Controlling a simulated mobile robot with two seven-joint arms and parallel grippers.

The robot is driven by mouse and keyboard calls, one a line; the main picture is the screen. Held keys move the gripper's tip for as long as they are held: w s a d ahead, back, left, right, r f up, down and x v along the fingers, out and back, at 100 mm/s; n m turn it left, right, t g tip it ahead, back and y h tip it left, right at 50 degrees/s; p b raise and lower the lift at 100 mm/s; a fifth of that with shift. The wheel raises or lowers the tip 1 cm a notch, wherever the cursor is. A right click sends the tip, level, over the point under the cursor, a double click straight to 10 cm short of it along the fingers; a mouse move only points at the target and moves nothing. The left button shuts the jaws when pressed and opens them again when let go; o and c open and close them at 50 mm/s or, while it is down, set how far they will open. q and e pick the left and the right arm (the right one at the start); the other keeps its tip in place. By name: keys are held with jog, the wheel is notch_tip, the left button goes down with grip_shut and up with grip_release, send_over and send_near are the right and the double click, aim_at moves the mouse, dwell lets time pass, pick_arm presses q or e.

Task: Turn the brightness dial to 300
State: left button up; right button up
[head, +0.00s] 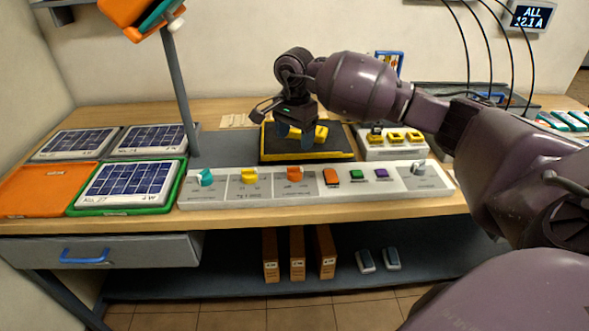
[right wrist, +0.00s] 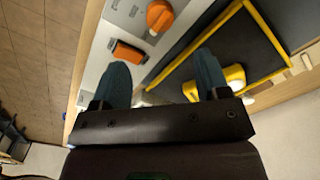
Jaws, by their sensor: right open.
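A long white control panel (head: 310,196) lies along the front of the bench. It carries a teal dial (head: 205,178), a yellow dial (head: 249,176), an orange dial (head: 295,174) and a grey knob (head: 418,169) at its right end. The labels are too small to read, so I cannot tell which is the brightness dial. My right gripper (head: 300,133) is open and empty, behind the panel and over the black tray. In the right wrist view its fingers (right wrist: 160,72) are apart, with the orange dial (right wrist: 158,16) beyond them. My left gripper is out of view.
A yellow-edged black tray (head: 340,156) with yellow pieces lies behind the panel. Orange, green and purple switches (head: 356,175) sit between the dials and grey knob. Solar panels (head: 127,184) lie at left near a grey post (head: 180,95). A small button box (head: 395,148) stands behind right.

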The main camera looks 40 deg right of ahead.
aim_at(295, 168)
notch_tip(295, 168, down, 11)
jog(key=shift+r, duration=0.2)
dwell(0.4)
jog(key=c, duration=0.9)
